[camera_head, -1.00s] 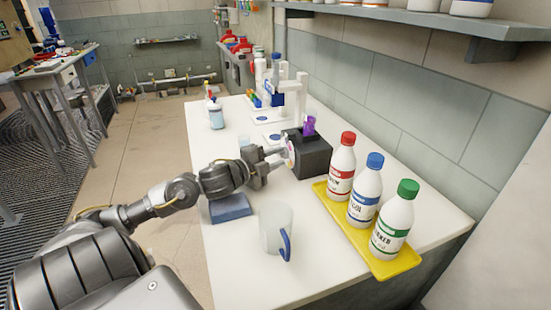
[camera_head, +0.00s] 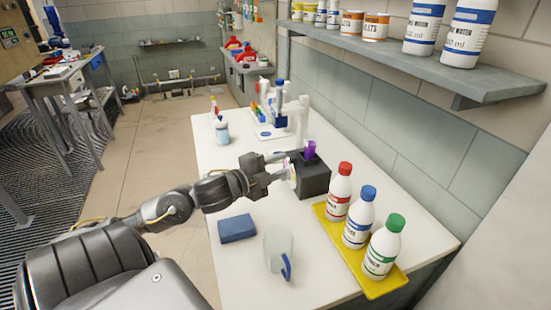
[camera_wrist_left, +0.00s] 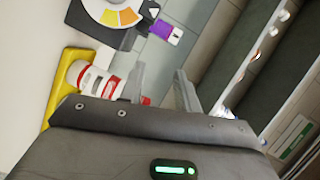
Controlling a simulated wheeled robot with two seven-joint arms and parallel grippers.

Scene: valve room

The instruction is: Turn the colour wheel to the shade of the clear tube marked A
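The colour wheel (camera_head: 293,175) is on the face of a black box (camera_head: 315,178) on the white bench. A tube with purple contents (camera_head: 310,149) stands in the top of the box. In the left wrist view the tube (camera_wrist_left: 161,31) has a pale label, too small to read. My left gripper (camera_head: 285,168) is by the wheel's face. Its fingers (camera_wrist_left: 161,80) are apart with nothing between them; contact with the wheel cannot be told. My right gripper is not in view.
A yellow tray (camera_head: 375,284) holds three bottles with red, blue and green caps, right of the box. A shelf (camera_head: 440,72) with bottles overhangs the right wall.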

